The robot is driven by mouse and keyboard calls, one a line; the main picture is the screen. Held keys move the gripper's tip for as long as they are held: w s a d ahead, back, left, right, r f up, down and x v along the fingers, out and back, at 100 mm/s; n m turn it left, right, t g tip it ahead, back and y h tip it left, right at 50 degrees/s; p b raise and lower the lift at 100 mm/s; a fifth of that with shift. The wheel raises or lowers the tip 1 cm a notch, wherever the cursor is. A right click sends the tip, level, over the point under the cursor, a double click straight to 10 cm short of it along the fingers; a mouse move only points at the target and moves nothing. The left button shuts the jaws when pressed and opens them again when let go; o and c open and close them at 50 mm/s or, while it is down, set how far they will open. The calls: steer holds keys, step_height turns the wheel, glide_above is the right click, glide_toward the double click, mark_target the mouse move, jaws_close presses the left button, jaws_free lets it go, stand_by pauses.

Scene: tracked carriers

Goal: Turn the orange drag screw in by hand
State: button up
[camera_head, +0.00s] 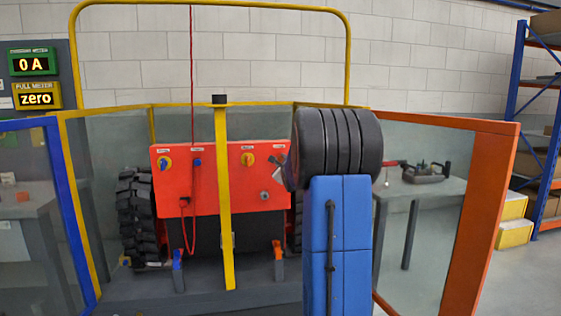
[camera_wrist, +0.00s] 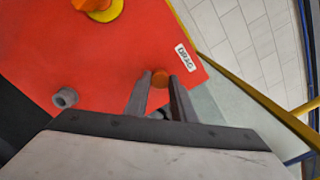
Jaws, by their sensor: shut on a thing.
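The orange drag screw (camera_wrist: 160,76) shows in the wrist view on the red panel, below the white DRAG label (camera_wrist: 185,58). My gripper (camera_wrist: 160,88) has one finger on each side of the screw and is shut on it. In the head view the red panel (camera_head: 215,200) is on the front of the tracked carrier. There my gripper (camera_head: 281,169) is small at the panel's upper right, and my arm hides the screw.
A yellow post (camera_head: 223,215) stands before the panel. A grey round fitting (camera_wrist: 65,97) and a yellow-and-orange knob (camera_wrist: 101,8) are near the screw. Glass barriers with blue (camera_head: 72,215) and orange (camera_head: 481,220) frames flank the carrier. A grey bench (camera_head: 440,190) stands right.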

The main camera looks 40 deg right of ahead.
steer(key=shift+f+m, duration=0.15)
steer(key=shift+m, duration=1.15)
steer(key=o, duration=0.9)
steer(key=shift+c, duration=0.2)
